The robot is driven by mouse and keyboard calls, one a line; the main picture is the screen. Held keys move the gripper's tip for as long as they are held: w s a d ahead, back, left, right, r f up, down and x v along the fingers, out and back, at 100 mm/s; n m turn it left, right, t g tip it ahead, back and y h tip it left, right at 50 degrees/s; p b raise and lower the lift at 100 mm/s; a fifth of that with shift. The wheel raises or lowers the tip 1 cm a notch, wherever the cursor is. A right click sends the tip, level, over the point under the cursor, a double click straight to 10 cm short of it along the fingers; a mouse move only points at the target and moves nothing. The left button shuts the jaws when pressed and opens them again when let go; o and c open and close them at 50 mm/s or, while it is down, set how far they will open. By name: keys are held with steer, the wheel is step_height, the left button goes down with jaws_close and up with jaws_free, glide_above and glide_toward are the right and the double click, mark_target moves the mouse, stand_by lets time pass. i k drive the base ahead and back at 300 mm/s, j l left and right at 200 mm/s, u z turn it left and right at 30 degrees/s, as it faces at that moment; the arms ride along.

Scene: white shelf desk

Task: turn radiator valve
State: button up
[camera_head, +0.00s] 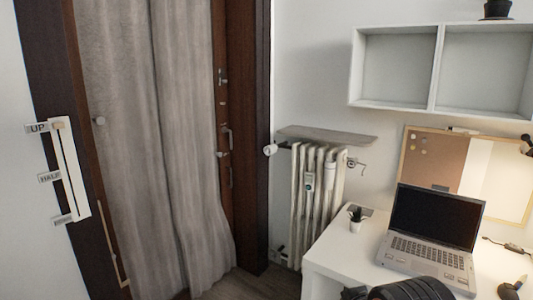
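A pale column radiator (314,205) stands against the wall in the middle of the view, between the dark door frame and the white desk. A small white round knob (270,150), which looks like the radiator valve, sits at the radiator's upper left, beside the door frame. Its turned position is too small to tell. A small fitting (280,253) shows low at the radiator's left side. A small grey device (309,181) is fixed on the radiator's front. I cannot make out my gripper in this view.
A grey shelf board (327,136) lies above the radiator. The white desk (322,253) hides its lower right and carries a laptop (434,222) and a small potted plant (356,217). A black rounded object (412,290) shows at the bottom edge. A narrow strip of floor (240,285) is visible.

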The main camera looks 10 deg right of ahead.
mark_target(272, 148)
steer(key=u, duration=1.8)
steer(key=i+z, duration=0.1)
steer(key=z, duration=1.4)
steer(key=i+j+z, duration=0.15)
steer(key=i+z, duration=0.25)
steer(key=i+j+z, duration=0.15)
steer(key=z, duration=0.25)
steer(key=i+j+z, duration=0.2)
steer(key=j+z, duration=0.25)
steer(key=i+j+z, duration=0.15)
steer(key=j+z, duration=0.25)
